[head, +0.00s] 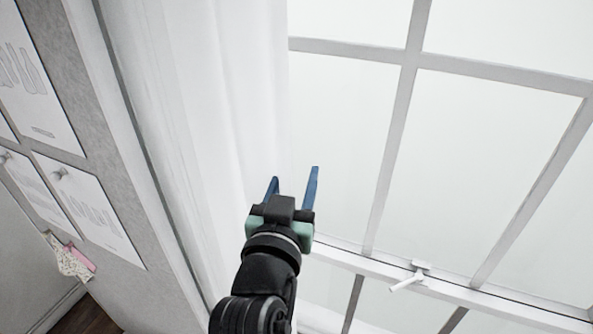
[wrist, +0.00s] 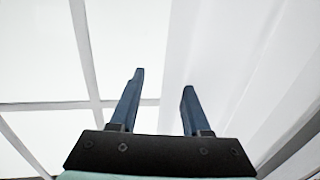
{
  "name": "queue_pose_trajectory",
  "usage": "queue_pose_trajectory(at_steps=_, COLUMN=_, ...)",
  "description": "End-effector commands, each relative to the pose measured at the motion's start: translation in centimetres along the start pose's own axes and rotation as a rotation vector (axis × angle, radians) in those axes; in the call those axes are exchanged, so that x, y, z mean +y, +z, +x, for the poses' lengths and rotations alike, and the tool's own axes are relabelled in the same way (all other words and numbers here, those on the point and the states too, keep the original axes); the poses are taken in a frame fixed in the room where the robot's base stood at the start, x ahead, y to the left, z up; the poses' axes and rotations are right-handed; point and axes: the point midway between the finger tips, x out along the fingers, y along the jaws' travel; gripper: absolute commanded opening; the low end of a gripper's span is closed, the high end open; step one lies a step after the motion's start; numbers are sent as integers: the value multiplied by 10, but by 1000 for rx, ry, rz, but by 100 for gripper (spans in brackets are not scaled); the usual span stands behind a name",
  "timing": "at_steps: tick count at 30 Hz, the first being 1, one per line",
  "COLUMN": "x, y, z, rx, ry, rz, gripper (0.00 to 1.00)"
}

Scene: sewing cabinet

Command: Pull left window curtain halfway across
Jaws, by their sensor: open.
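The white left window curtain (head: 205,95) hangs in soft folds along the left side of the window in the head view. Its inner edge runs down just left of the panes. My gripper (head: 293,180) is open at the curtain's inner edge, with blue fingers pointing up and away. In the wrist view my gripper (wrist: 162,82) has its fingers apart, with the curtain (wrist: 240,70) behind and to the right of the right finger. The left finger is over the window pane.
The window (head: 480,160) has pale frame bars and a white handle (head: 408,277) at lower right. A grey wall with pinned papers (head: 90,205) stands at the left. Small pink cloth pieces (head: 75,260) hang there. The space before the panes is clear.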

Motion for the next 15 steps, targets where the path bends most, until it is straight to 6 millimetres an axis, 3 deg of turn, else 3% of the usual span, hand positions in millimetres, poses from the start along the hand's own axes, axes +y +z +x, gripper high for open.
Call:
queue_pose_trajectory(at_steps=8, x=0, y=0, z=1, rx=1, ry=0, rz=1, gripper=47)
queue_pose_trajectory(at_steps=15, x=0, y=0, z=1, rx=0, ry=0, rz=0, gripper=4)
